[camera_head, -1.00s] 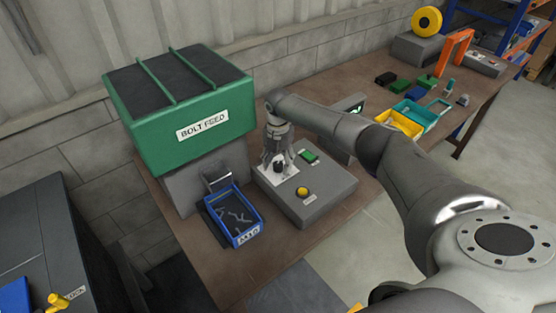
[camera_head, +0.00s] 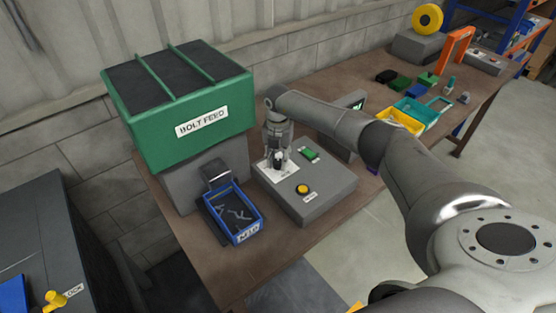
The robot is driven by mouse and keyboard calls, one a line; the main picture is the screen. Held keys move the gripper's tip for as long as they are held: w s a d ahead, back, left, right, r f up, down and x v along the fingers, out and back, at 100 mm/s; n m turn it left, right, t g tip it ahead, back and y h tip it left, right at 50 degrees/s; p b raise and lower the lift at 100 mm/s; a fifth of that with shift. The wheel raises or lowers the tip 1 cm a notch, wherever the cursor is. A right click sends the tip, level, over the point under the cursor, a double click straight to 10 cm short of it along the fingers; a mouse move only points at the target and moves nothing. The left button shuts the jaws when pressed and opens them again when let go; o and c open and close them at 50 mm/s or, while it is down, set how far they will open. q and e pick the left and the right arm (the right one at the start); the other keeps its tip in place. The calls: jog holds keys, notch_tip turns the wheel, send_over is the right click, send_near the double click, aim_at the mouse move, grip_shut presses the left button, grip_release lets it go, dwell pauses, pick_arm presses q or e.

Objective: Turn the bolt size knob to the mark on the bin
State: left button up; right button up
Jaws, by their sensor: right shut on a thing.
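The black bolt size knob (camera_head: 279,163) stands on a white dial plate (camera_head: 267,171) on the grey control box (camera_head: 325,187). My right gripper (camera_head: 278,158) comes down over it from above and is shut on the knob. The fingers hide part of the knob, and the dial's marks are too small to read. The blue bin (camera_head: 232,217) stands left of the box with several bolts in it. Its front has a white label that seems to read M10. My left gripper is not in view.
The green BOLT FEED hopper (camera_head: 180,110) stands behind the bin. A yellow button (camera_head: 302,189) and a green switch (camera_head: 309,154) sit on the box near my gripper. Yellow (camera_head: 400,121) and teal (camera_head: 425,113) trays lie further right along the bench.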

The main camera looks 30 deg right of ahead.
jog(key=n+b, duration=0.3)
jog(key=n, duration=0.2)
jog(key=shift+f+b, duration=0.1)
jog(key=shift+b, duration=0.2)
jog(key=n+b, duration=0.2)
jog(key=n, duration=0.2)
jog(key=shift+n+b, duration=0.35)
jog(key=shift+n, duration=0.05)
jog(key=n+b, duration=0.2)
jog(key=n, duration=0.2)
jog(key=shift+n, duration=0.3)
jog(key=shift+n+b, duration=0.9)
jog(key=shift+n, duration=1.1)
jog(key=shift+r, duration=0.2)
jog(key=o, duration=1.1)
jog(key=shift+c, duration=0.2)
